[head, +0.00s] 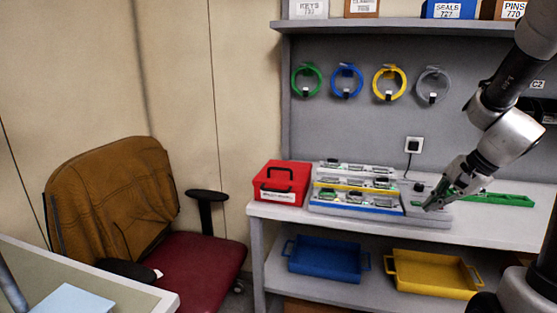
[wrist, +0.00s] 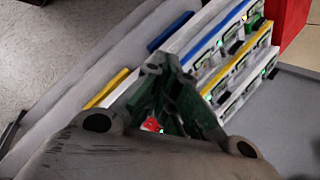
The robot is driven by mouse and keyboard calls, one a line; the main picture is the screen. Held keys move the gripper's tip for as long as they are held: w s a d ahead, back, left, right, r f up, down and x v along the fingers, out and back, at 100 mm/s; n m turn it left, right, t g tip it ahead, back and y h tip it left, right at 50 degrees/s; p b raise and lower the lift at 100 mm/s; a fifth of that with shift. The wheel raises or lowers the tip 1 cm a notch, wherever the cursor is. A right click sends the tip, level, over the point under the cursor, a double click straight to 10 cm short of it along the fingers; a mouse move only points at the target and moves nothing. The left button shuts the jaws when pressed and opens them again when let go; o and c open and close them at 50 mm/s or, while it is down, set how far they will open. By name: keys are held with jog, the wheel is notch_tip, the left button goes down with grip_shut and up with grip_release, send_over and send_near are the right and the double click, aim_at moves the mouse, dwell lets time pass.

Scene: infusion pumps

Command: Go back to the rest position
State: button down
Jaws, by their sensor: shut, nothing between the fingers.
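My gripper (head: 437,200) is at the right of the head view, low over the workbench and close to the right side of the pump rack. Its fingers are together with nothing between them. In the wrist view my gripper (wrist: 165,72) points toward the rack of infusion pumps. The tiered pump rack (head: 356,209) has blue and yellow strips and several small pumps with green lights; it also shows in the wrist view (wrist: 190,35). A small red light (wrist: 151,125) shows beneath the fingers in the wrist view. My gripper hides part of the surface there.
A red case (head: 281,184) stands left of the rack. A green tray (head: 510,200) lies on the bench at right. Blue (head: 325,260) and yellow (head: 432,273) trays sit on the lower shelf. Coiled cables hang above. A chair (head: 110,205) stands at left.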

jog(key=s+a+r+n+h, duration=0.2)
jog(key=s+r+n, duration=0.2)
jog(key=s, duration=0.5)
jog(key=s+a+r+n+h, duration=0.2)
jog(key=s+r+n, duration=0.3)
jog(key=s+n, duration=0.4)
jog(key=shift+s+a+r, duration=0.25)
jog(key=shift+s+a, duration=0.05)
jog(key=shift+s, duration=0.25)
